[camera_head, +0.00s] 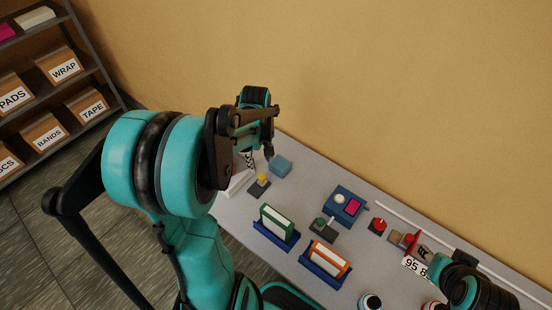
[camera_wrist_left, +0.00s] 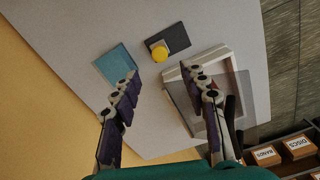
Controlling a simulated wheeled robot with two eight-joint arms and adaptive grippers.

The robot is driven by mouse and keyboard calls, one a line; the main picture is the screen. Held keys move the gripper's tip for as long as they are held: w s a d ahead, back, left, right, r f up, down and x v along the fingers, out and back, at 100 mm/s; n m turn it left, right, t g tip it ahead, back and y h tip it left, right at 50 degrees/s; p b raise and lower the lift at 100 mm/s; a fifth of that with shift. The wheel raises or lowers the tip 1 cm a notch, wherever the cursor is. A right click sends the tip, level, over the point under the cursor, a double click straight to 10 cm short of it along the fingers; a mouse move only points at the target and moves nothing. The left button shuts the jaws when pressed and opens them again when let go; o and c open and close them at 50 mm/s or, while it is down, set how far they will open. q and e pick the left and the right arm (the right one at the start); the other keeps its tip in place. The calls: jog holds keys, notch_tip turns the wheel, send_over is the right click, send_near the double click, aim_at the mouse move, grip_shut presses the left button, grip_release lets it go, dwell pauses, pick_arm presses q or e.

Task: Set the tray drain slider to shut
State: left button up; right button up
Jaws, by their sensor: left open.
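A yellow round knob (camera_head: 262,178) stands on a dark flat plate (camera_head: 256,191). The knob (camera_wrist_left: 159,51) and plate (camera_wrist_left: 179,38) also show in the left wrist view, beside a pale shallow tray (camera_wrist_left: 233,65) with a clear panel over part of it. The tray (camera_head: 238,183) is partly hidden in the head view. I cannot tell for sure which part is the drain slider or its setting. My left gripper (camera_head: 258,153) is open and empty above this end of the table; its fingers (camera_wrist_left: 167,80) are apart, with the knob beyond them. My right arm's dark end shows at lower right, its fingers unclear.
Green (camera_head: 276,224) and orange-edged (camera_head: 329,261) items stand in blue holders. A blue box (camera_head: 337,212), a green-knob plate (camera_head: 321,229) and a red knob (camera_head: 379,225) lie along the table. Shelves (camera_head: 70,87) stand left.

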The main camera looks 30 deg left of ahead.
aim_at(261, 177)
pick_arm(q)
jog(key=shift+f, duration=0.4)
notch_tip(261, 177, down, 7)
jog(key=b, duration=0.3)
jog(key=shift+d, duration=0.1)
jog(key=shift+s, duration=0.1)
grip_shut()
